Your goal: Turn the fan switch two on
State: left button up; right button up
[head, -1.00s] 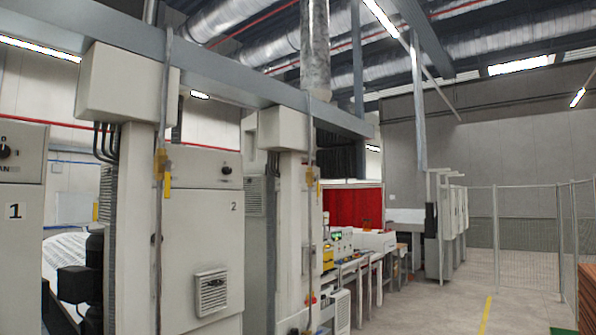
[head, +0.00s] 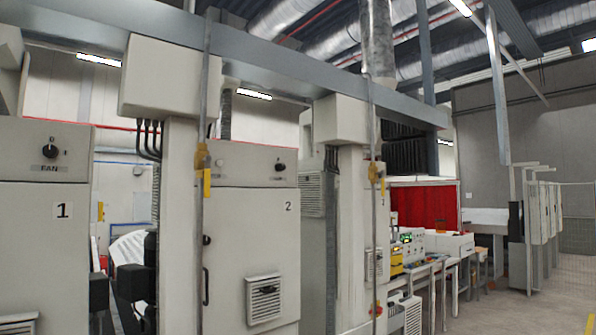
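The cabinet marked 2 (head: 236,235) stands in the middle of the head view, pale grey and upright. Its black rotary knob, fan switch two (head: 280,166), is on the upper panel above the number 2. The knob is too small to read its setting. The cabinet marked 1 (head: 40,240) stands at the left, with a similar black fan knob (head: 52,153) above a "FAN" label. Neither of my grippers shows in the view.
A grey vertical pole with a yellow handle (head: 207,183) stands in front of cabinet 2's left side. Another pole with a yellow handle (head: 381,186) is farther right. Benches with equipment (head: 430,262) line the right. Grey floor (head: 490,312) is open at lower right.

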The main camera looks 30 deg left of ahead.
aim_at(278, 166)
jog(key=u, duration=0.25)
jog(key=i, duration=0.8)
jog(key=u, duration=1.15)
jog(key=i, duration=0.7)
jog(key=u, duration=0.75)
